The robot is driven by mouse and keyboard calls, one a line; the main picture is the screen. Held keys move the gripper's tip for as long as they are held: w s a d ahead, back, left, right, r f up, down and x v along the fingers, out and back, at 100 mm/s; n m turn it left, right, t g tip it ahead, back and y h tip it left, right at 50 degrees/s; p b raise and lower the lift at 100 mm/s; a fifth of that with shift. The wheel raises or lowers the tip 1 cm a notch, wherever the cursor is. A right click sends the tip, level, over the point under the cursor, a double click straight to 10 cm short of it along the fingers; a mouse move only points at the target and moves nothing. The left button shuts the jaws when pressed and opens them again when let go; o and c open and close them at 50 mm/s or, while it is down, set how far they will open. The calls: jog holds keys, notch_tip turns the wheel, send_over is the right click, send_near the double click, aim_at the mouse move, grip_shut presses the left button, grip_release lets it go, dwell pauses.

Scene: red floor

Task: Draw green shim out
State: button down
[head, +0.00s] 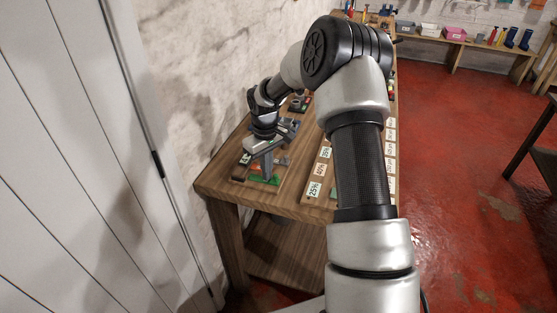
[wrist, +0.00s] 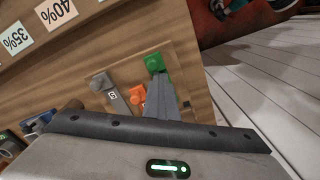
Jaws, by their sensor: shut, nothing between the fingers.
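The green shim (wrist: 155,63) shows in the wrist view as a small green block with a knob-like end, at the edge of a wooden board (wrist: 126,73). In the head view the green shim (head: 266,180) lies low on the board near the table's front edge. My gripper (wrist: 160,77) is shut and empty, its grey fingertips right beside the green shim; I cannot tell whether they touch. In the head view my gripper (head: 267,177) points down at the shim. The fingers hide part of the shim and board.
An orange piece (wrist: 137,95) sits close to the left of my fingers, with a grey piece (wrist: 103,84) beyond it. A board with percent labels (head: 315,188) lies to the right on the wooden table (head: 225,187). A rough white wall (head: 205,100) rises close on the left.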

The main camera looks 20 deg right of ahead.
jog(key=shift+s+f, duration=0.25)
jog(key=shift+f, duration=0.35)
jog(key=shift+w+r+p, duration=0.25)
jog(key=shift+r+p, duration=0.5)
jog(key=shift+r, duration=0.25)
jog(key=shift+w+a+r+p, duration=0.1)
jog(key=shift+r+p, duration=0.65)
jog(key=shift+r, duration=0.6)
jog(key=shift+a+r+p, duration=0.1)
jog(key=shift+r+p, duration=0.6)
jog(key=shift+r, duration=0.65)
